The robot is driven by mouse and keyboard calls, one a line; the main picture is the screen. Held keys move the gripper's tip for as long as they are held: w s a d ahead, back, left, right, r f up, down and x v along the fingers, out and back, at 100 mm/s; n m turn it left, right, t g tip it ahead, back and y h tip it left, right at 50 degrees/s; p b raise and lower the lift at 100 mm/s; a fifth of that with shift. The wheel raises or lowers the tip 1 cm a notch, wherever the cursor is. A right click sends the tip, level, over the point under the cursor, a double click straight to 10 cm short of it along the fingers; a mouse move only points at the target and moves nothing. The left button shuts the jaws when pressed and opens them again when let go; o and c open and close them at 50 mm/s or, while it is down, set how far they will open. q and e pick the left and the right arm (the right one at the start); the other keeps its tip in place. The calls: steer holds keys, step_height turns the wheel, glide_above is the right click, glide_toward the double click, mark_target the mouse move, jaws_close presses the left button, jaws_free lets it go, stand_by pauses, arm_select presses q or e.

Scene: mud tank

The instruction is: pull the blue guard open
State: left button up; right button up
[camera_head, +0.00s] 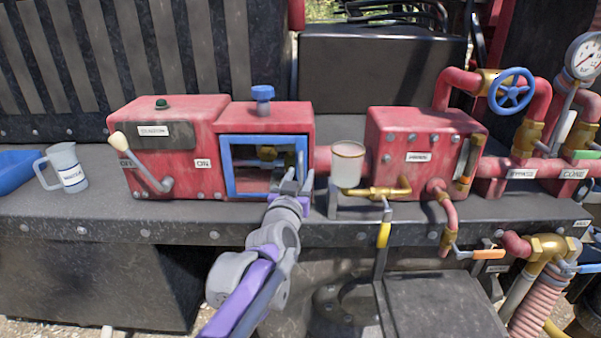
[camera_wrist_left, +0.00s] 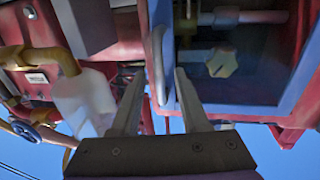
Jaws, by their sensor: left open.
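The blue guard (camera_head: 226,168) is a square frame over the front of a red box, with brass fittings showing dimly behind it. It looks closed against the box. My left gripper (camera_head: 291,182) is at the guard's right side in the head view and covers its lower right corner. In the left wrist view, my left gripper (camera_wrist_left: 160,98) is open, and the guard's edge (camera_wrist_left: 157,50) shows between or just beyond the fingers. I cannot tell whether either finger touches it. My right gripper is in neither view.
A blue knob (camera_head: 262,93) tops the guarded box. A lever (camera_head: 143,160) is on the red box to the left. A whitish cup (camera_head: 347,163) stands close right of my gripper. A jug (camera_head: 66,167) stands far left.

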arm_select(q)
steer(key=shift+w+d, duration=0.1)
steer(key=shift+w, duration=0.55)
jaws_close()
stand_by(1.0)
